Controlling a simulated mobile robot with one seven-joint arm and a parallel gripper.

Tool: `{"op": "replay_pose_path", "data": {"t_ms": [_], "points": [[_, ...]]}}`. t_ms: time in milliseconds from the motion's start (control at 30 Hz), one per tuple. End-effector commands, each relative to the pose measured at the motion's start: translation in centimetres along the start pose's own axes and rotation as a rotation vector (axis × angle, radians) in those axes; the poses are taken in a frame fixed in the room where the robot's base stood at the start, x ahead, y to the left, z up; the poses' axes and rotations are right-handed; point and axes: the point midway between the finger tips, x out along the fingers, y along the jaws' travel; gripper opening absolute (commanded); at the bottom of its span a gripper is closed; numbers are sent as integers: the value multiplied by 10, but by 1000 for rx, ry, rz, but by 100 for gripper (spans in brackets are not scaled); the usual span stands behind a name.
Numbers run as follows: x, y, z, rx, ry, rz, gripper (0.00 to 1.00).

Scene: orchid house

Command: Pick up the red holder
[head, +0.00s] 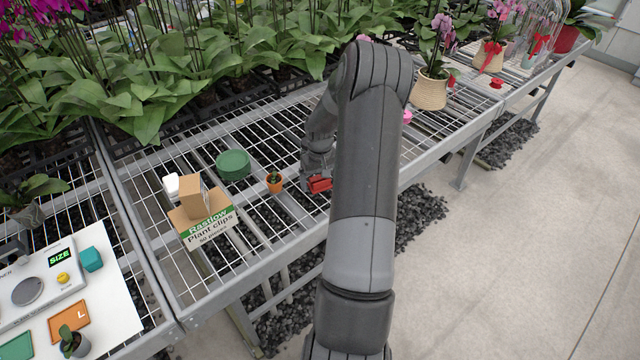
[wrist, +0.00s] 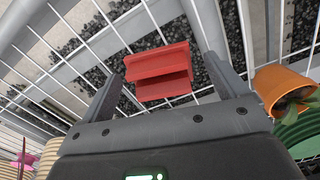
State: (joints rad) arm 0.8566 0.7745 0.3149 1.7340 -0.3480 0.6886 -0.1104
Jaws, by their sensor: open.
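The red holder (wrist: 160,70) is a small block with a ridged or slotted shape. In the wrist view it lies between the two fingers of my gripper (wrist: 163,71), with a gap visible on each side. My gripper is open. In the head view the red holder (head: 319,184) shows at the end of my arm, low over the wire-mesh bench, partly hidden by the gripper. I cannot tell exactly how far the fingertips reach down beside it.
A green round dish (head: 233,165) and a plant clips box (head: 206,226) are further left. Orchids line the back. Bench mesh (head: 265,225) in front is clear.

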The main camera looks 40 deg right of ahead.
Motion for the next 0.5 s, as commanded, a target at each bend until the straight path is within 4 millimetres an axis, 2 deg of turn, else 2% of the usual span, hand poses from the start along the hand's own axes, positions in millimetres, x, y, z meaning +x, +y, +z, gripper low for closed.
{"op": "replay_pose_path", "data": {"t_ms": [200, 500], "points": [[1, 0, 0, 0, 1, 0, 90], [1, 0, 0, 0, 1, 0, 66]]}}
